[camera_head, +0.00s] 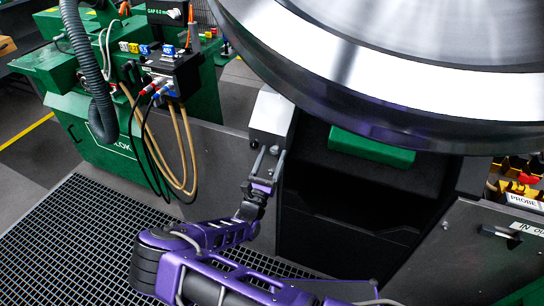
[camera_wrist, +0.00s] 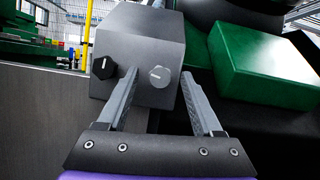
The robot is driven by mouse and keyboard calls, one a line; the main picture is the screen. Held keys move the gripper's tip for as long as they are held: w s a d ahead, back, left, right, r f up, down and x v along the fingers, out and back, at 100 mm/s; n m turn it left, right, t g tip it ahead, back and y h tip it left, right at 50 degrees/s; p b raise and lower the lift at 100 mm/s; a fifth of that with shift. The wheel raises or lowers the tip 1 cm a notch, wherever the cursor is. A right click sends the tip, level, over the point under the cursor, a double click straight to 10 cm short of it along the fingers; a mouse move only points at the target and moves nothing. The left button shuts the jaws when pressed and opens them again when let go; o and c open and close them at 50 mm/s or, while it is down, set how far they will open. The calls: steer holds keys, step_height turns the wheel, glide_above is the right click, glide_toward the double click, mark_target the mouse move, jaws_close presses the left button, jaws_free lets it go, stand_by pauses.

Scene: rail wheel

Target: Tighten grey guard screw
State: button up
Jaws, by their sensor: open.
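The grey guard screw (camera_wrist: 160,76) is a round grey head with a pale index line on the grey guard block (camera_wrist: 150,35). A black hex screw (camera_wrist: 103,67) with a white line sits to its left, outside the left finger. My gripper (camera_wrist: 161,75) is open, its two grey fingers on either side of the grey screw. Whether they touch it cannot be told.
A large polished wheel (camera_head: 400,75) hangs close above and right of the guard. A green block (camera_head: 370,147) lies under it, also right of my gripper in the wrist view (camera_wrist: 265,60). Cables and hoses (camera_head: 180,150) hang at left from a connector box (camera_head: 172,70).

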jaws_close()
steer(key=shift+m, duration=0.5)
steer(key=m+g+h, duration=0.1)
steer(key=m, duration=0.2)
steer(key=m+h+b, duration=0.1)
steer(key=m+h, duration=0.1)
steer(key=m, duration=0.1)
steer(key=shift+a+g, duration=0.15)
steer(key=shift+g, duration=0.25)
steer(key=m+g+h, duration=0.1)
steer(key=m, duration=0.1)
steer(key=m+g+h+b, duration=0.1)
steer(key=m, duration=0.2)
steer(key=shift+a+m, duration=0.1)
steer(key=shift+m, duration=0.2)
steer(key=m+g, duration=0.1)
steer(key=m, duration=0.1)
steer(key=m+g+h+b, duration=0.1)
steer(key=m, duration=0.2)
steer(key=shift+w+a+r, duration=0.1)
steer(key=shift+r, duration=0.05)
steer(key=shift+r+m+g+b, duration=0.1)
steer(key=shift+m+g+b, duration=0.45)
steer(key=shift+m, duration=1.65)
steer(key=shift+g+y, duration=0.3)
steer(key=shift+g, duration=0.05)
